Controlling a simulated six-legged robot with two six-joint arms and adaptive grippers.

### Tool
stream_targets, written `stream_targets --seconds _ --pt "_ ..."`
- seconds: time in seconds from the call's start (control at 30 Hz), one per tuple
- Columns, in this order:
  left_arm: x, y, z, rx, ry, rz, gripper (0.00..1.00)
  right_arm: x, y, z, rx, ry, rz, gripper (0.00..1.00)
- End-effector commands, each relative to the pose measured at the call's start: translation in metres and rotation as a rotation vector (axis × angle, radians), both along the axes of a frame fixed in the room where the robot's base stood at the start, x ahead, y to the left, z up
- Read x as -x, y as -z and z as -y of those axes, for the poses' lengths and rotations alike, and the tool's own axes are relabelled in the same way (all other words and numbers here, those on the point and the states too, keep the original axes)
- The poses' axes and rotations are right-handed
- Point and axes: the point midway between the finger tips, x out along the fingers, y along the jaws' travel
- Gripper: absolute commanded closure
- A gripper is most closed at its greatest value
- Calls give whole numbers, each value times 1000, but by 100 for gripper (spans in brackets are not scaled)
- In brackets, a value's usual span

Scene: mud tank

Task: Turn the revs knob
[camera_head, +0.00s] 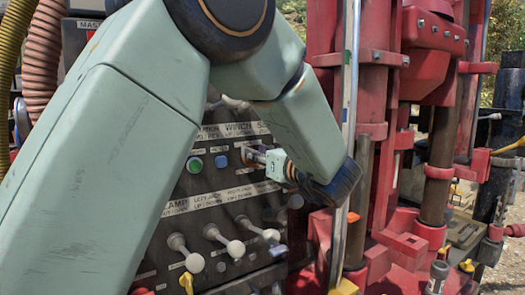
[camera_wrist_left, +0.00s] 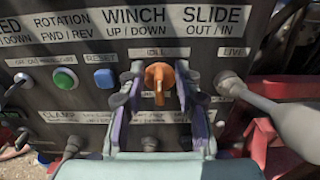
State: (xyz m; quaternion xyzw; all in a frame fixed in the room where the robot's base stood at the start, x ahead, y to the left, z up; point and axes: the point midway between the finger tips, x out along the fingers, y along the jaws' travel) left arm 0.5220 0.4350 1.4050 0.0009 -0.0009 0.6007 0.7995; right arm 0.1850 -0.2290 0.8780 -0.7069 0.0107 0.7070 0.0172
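The orange knob (camera_wrist_left: 160,82) sits on the dark control panel (camera_wrist_left: 75,112) below the "WINCH UP / DOWN" label, with a small label reading "IDLE" or similar just above it. Its grip bar points down. My left gripper (camera_wrist_left: 159,85) is open, with one finger on each side of the knob and a narrow gap showing on both sides. In the head view the left gripper (camera_head: 254,157) reaches the panel from the right, and only a sliver of orange shows at its tips. My right gripper is in neither view.
A green button (camera_wrist_left: 65,79) and a blue button (camera_wrist_left: 104,79) are left of the knob. A lever with a pale grip (camera_wrist_left: 290,115) stands close on the right. Several white-knobbed levers (camera_head: 235,248) line the lower panel. A red drill mast (camera_head: 380,110) rises to the right.

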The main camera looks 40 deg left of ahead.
Motion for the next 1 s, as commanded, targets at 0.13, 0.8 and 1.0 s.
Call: stream_targets --seconds 0.13,0.8,1.0 --pt "0 1 0 0 0 0 67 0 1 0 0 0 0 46" --pt "0 1 0 1 -1 0 100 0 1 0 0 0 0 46" --pt "0 1 0 -5 -1 -19 100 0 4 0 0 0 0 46"
